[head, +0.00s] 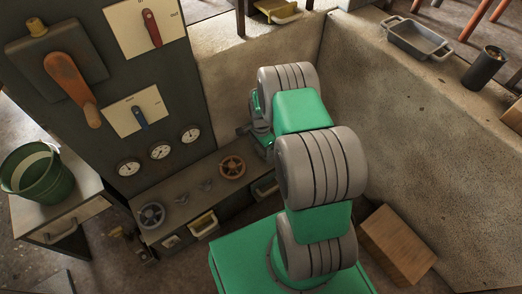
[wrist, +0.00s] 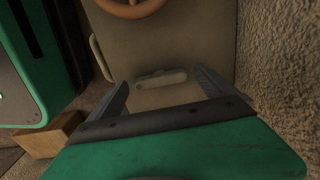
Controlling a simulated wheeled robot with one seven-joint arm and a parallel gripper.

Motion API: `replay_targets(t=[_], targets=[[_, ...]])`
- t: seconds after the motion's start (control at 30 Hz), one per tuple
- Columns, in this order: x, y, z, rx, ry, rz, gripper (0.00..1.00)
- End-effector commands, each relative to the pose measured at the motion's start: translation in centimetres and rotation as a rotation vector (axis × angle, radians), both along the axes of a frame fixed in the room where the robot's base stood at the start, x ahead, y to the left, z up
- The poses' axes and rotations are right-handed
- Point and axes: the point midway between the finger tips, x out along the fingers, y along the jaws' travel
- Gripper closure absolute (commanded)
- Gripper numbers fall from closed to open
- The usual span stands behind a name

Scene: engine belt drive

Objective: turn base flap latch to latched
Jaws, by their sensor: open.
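The bar seems to lie beyond the fingertips; I cannot tell how far, and I see no contact. In the head view my arm hides the latch and most of my gripper.
An orange handwheel (head: 232,167) is on the console top (head: 190,192). A curved handle (wrist: 101,58) stands out left of the latch. A rough concrete wall (wrist: 283,75) closes in on the right. A wooden box (head: 398,244) lies on the floor beside my base.

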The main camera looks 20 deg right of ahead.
Motion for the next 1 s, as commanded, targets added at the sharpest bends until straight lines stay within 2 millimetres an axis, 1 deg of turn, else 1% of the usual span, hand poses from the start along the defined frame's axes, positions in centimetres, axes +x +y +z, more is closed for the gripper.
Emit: replay_targets(t=[0.17, 0.9, 0.93, 1.0], targets=[[0.02, 0.0, 0.07, 0.0, 0.0, 0.001, 0.05], [0.02, 0.0, 0.1, 0.0, 0.0, 0.001, 0.65], [0.02, 0.0, 0.1, 0.0, 0.0, 0.001, 0.68], [0.02, 0.0, 0.1, 0.0, 0.0, 0.001, 0.68]])
